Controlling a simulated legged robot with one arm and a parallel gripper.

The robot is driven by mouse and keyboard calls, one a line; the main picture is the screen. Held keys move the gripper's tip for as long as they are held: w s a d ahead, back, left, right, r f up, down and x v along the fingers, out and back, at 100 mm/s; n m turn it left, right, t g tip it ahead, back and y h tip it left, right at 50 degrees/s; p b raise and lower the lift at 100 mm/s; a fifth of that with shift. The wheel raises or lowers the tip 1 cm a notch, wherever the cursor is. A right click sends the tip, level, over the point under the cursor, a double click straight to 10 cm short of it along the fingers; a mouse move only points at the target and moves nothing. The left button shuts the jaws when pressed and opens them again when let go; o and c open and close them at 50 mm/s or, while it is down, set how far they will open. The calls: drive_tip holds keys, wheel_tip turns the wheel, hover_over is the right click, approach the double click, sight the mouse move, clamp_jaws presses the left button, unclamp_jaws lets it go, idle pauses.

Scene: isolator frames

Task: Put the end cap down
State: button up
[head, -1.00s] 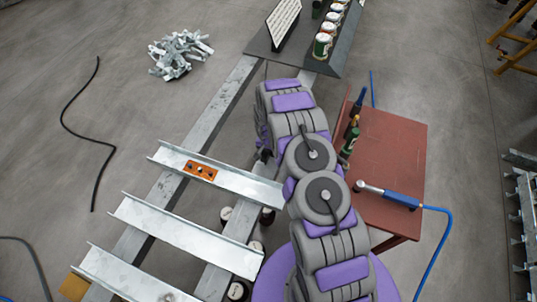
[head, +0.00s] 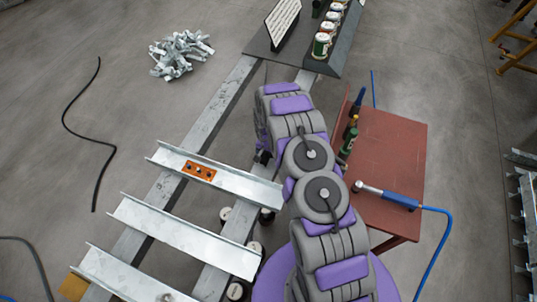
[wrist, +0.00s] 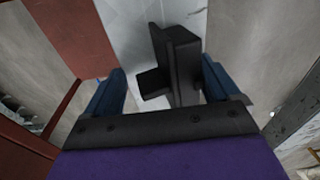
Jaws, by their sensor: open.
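A black end cap (wrist: 178,60) shows in the wrist view, with a tall flat plate and a block-like part on its left. It stands over a pale metal surface (wrist: 130,22); whether it rests on it I cannot tell. My gripper (wrist: 164,72) has its two blue fingers spread, one on each side of the cap. In the head view my arm hides the cap and most of the gripper.
Several metal channels (head: 185,235) lie across two long rails (head: 205,115); one carries an orange plate (head: 199,171). A red table (head: 395,150) with bottles and a blue-handled tool (head: 388,196) stands right of my arm. A metal bracket pile (head: 180,54) and black cable (head: 80,135) lie on the floor.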

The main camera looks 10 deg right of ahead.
wheel_tip(320, 180, up, 12)
wheel_tip(320, 180, up, 12)
drive_tip(key=f+n, duration=0.1)
hover_over(268, 158)
drive_tip(key=s, duration=0.4)
drive_tip(key=s+r+n+g, duration=0.1)
drive_tip(key=s+r+n, duration=0.1)
drive_tip(key=s+r, duration=0.85)
drive_tip(key=s+r+n, duration=0.1)
drive_tip(key=s+r, duration=0.4)
drive_tip(key=s, duration=0.4)
drive_tip(key=s+r+n+g, duration=0.1)
drive_tip(key=s+r, duration=0.3)
drive_tip(key=s, duration=0.5)
drive_tip(key=s+r+n, duration=0.1)
drive_tip(key=s+r, duration=0.4)
drive_tip(key=s, duration=0.5)
drive_tip(key=shift+d+r+g+y+p, duration=0.2)
drive_tip(key=shift+r+g+y+p, duration=0.1)
drive_tip(key=shift+p, duration=0.05)
drive_tip(key=shift+w+f, duration=0.1)
wheel_tip(268, 158, down, 5)
drive_tip(key=b, duration=0.5)
